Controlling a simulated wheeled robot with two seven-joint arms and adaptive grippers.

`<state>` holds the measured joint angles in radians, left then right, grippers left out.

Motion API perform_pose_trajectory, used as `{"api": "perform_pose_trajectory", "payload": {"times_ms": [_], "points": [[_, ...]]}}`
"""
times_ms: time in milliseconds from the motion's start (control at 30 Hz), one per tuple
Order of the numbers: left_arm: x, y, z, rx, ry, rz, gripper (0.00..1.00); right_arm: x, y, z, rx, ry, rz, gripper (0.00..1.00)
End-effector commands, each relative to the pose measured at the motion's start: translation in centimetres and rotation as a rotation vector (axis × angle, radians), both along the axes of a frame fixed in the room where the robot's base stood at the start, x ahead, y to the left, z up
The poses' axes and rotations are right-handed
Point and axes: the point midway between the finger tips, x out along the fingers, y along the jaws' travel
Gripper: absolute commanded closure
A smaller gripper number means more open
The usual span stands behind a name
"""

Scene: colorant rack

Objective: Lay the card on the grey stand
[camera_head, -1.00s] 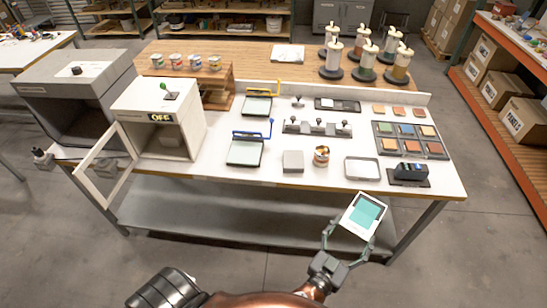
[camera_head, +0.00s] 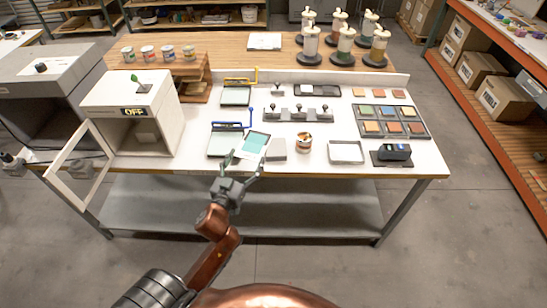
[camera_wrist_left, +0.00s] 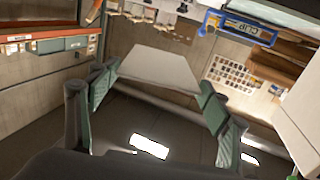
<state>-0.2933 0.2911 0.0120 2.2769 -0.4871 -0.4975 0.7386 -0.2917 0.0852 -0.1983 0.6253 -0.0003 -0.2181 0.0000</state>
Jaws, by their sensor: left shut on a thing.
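The card (camera_head: 257,140), white with teal areas, is pinched in my left gripper (camera_head: 246,161) near the table's front edge. In the left wrist view the card (camera_wrist_left: 160,68) shows its pale plain side, between the two green-padded fingers of the left gripper (camera_wrist_left: 158,100). A small grey block (camera_head: 277,150), which looks like the grey stand, sits just right of the card in the head view. The card appears above the table; its exact height is unclear. My right gripper is not in view.
A blue-handled drawdown plate (camera_head: 222,144) lies left of the card. A copper-coloured can (camera_head: 304,142), a shallow white tray (camera_head: 346,152) and a dark device (camera_head: 393,153) stand to the right. The booth marked OFF (camera_head: 132,112) has its door open at left.

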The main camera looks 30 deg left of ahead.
Motion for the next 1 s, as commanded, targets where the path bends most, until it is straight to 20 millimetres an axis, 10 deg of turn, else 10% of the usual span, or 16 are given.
{"api": "perform_pose_trajectory", "payload": {"times_ms": [433, 1000], "points": [[9.4, -1.5, -6.3, -0.003, 0.002, 0.001, 0.51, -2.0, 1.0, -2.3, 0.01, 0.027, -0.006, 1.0], [11.9, -2.0, -12.2, -0.001, 0.003, 0.0, 0.51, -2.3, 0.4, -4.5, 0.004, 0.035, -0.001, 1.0]]}}
